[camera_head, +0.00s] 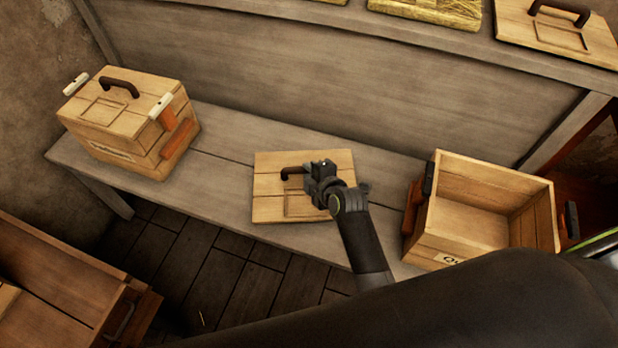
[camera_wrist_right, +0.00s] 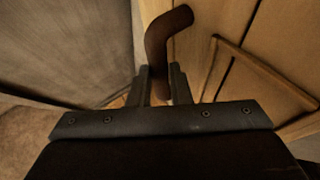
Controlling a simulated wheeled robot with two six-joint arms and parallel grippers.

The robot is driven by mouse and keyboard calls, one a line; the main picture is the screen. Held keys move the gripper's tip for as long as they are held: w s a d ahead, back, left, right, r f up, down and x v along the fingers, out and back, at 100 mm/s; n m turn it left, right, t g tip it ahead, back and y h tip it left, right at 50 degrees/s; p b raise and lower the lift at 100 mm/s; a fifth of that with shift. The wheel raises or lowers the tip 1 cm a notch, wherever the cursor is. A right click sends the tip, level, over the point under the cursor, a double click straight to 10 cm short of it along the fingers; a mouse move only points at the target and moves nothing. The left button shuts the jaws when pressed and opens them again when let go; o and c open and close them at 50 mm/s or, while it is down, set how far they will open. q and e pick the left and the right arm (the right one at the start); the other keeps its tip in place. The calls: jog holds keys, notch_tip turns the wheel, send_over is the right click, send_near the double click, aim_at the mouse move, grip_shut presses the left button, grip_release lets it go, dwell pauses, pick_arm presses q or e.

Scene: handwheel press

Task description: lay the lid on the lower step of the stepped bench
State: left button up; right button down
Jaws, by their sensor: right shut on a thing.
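The wooden lid (camera_head: 268,208) is a pale square board with a dark curved handle (camera_head: 290,173). It is over the lower step of the stepped bench (camera_head: 222,190), between two crates and near the front edge. It looks about flat, but I cannot tell whether it touches the step. My right gripper (camera_head: 312,178) is shut on the handle and hides part of the lid's right side. In the right wrist view the handle (camera_wrist_right: 168,45) stands between the two fingers, with the lid's boards (camera_wrist_right: 235,65) to the right. My left gripper is out of view.
A closed crate (camera_head: 118,140) with a dark handle stands left on the lower step. An open, empty crate (camera_head: 480,210) stands at the right. The upper step (camera_head: 400,32) holds another handled lid (camera_head: 575,38) and a straw-filled tray (camera_head: 428,10). A wooden chest (camera_head: 60,275) is at lower left.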

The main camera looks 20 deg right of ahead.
notch_tip(320, 180, down, 2)
jog(key=shift+f, duration=0.1)
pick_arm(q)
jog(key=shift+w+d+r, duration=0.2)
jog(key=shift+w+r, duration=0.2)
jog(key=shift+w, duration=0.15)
pick_arm(e)
jog(key=c, duration=1.3)
grip_release()
jog(key=shift+c, duration=0.2)
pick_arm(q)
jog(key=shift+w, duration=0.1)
